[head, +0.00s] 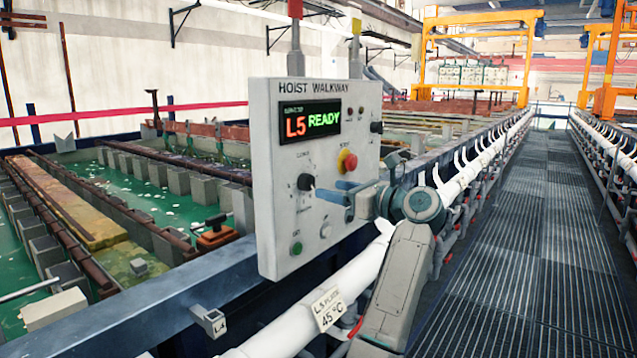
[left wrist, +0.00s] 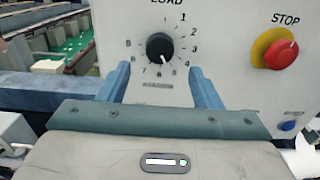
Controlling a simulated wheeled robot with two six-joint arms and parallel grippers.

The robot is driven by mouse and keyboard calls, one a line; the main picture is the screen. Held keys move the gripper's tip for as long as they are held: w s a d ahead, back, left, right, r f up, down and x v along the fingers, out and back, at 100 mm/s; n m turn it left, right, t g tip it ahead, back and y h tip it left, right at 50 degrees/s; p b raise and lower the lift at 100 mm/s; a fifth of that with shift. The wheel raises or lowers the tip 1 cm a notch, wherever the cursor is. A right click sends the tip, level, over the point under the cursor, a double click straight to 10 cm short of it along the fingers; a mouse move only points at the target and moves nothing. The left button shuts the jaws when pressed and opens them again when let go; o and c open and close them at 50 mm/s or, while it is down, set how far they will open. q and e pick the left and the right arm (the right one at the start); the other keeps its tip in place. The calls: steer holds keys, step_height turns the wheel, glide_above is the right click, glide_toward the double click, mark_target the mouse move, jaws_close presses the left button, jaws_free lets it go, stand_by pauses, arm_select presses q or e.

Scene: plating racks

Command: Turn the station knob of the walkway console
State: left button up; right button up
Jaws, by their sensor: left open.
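The walkway console (head: 268,150) is a pale upright box headed "HOIST WALKWAY", its display (head: 312,121) reading "L5 READY". A black knob (head: 306,181) sits on its lower left face. The left wrist view shows this knob (left wrist: 160,47) inside a ring of numbers under a label that reads "LOAD". Another dark knob (head: 376,127) is at the right; its label is too small to read. My left gripper (head: 332,190) is open before the panel, its blue fingers (left wrist: 160,72) to either side below the numbered knob, with nothing between them. My right gripper is not in view.
A red stop button on a yellow collar (head: 347,161) is right of the numbered knob. A green button (head: 297,248) is below. Green tanks (head: 150,185) lie left, a white pipe (head: 360,275) runs beneath, and the grated walkway (head: 520,250) at right is clear.

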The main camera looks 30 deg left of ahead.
mark_target(311, 184)
arm_select(q)
steer(key=a+p, duration=0.1)
steer(key=a, duration=0.5)
steer(key=shift+w, duration=0.2)
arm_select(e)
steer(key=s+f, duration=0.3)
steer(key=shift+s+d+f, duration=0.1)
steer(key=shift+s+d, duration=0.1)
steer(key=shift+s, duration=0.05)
arm_select(q)
steer(key=c, duration=1)
